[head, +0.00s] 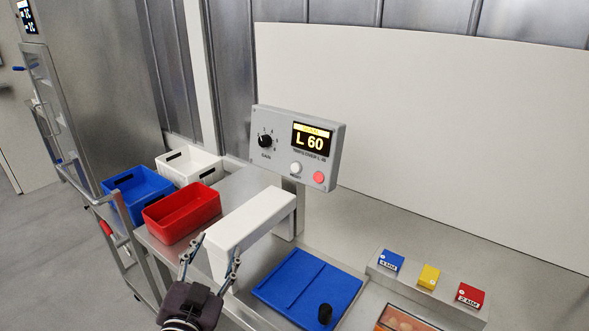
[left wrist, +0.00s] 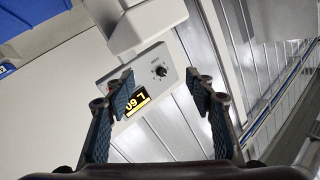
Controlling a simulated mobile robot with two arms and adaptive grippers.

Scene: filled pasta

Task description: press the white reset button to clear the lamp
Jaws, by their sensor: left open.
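The white reset button (head: 295,168) sits on the lower front of a grey control box (head: 262,155), below the yellow display (head: 312,140) that reads "L 60". A round red lamp or button (head: 319,177) is to its right, and a black knob (head: 265,141) is to its left. My left gripper (head: 216,243) is open and empty, low in front of the white bridge-shaped block and well apart from the box. In the left wrist view the box (left wrist: 172,55) shows tilted beyond the open fingers (left wrist: 160,90); the white button is not clear there. My right gripper is not in view.
A white bridge-shaped block (head: 245,222) stands between my left gripper and the box. Red (head: 182,220), blue (head: 125,185) and white (head: 205,163) bins are at the left. A blue mat (head: 290,282) with a black cylinder (head: 324,313) and several coloured blocks lie at the right.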

